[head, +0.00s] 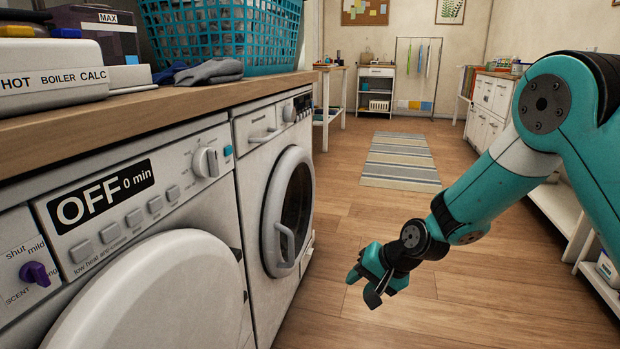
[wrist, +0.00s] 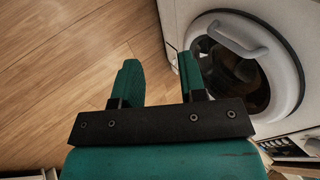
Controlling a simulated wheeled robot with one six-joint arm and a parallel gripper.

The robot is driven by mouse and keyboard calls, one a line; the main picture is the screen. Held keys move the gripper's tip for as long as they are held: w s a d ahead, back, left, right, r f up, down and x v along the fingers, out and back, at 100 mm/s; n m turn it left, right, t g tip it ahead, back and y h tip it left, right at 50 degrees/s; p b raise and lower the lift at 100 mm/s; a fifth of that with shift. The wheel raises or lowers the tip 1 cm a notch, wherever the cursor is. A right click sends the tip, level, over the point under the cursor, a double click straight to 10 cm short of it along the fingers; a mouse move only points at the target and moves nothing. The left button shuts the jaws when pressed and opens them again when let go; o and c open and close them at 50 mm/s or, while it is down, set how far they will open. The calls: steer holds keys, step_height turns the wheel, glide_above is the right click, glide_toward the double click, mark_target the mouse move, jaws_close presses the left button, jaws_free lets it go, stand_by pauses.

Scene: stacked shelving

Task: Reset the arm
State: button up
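My teal arm reaches down from the right in the head view. My gripper (head: 365,285) hangs over the wooden floor, to the right of the machines and apart from them. In the wrist view my gripper (wrist: 161,78) shows two teal fingers set apart with only floor and the machine's edge behind the gap. It is open and holds nothing.
A washing machine with a round door (head: 290,212) stands left of my gripper; its door also shows in the wrist view (wrist: 285,85). A nearer machine (head: 190,155) displays "OFF 0 min". The counter (head: 140,108) bears a blue basket (head: 220,35). Floor around the striped rug (head: 400,160) is clear.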

steer(key=s+d+r+n+g+h, duration=0.1)
steer(key=s+d+r+n+h, duration=0.15)
steer(key=s+d+r, duration=0.5)
steer(key=s+d+r+n+h, duration=0.1)
steer(key=s+d+r+h, duration=0.3)
steer(key=s+d, duration=0.65)
steer(key=s+a+r+n+g+y+p, duration=0.3)
steer(key=s+a+r+n+y+p, duration=0.35)
steer(key=s+a+r, duration=0.65)
step_height(320, 180, up, 34)
steer(key=a+h+p, duration=0.1)
steer(key=h+p, duration=0.1)
steer(key=p, duration=3.1)
steer(key=shift+w+a+r+n, duration=0.15)
steer(key=shift+w+r+n, duration=0.05)
steer(key=shift+w+n, duration=0.2)
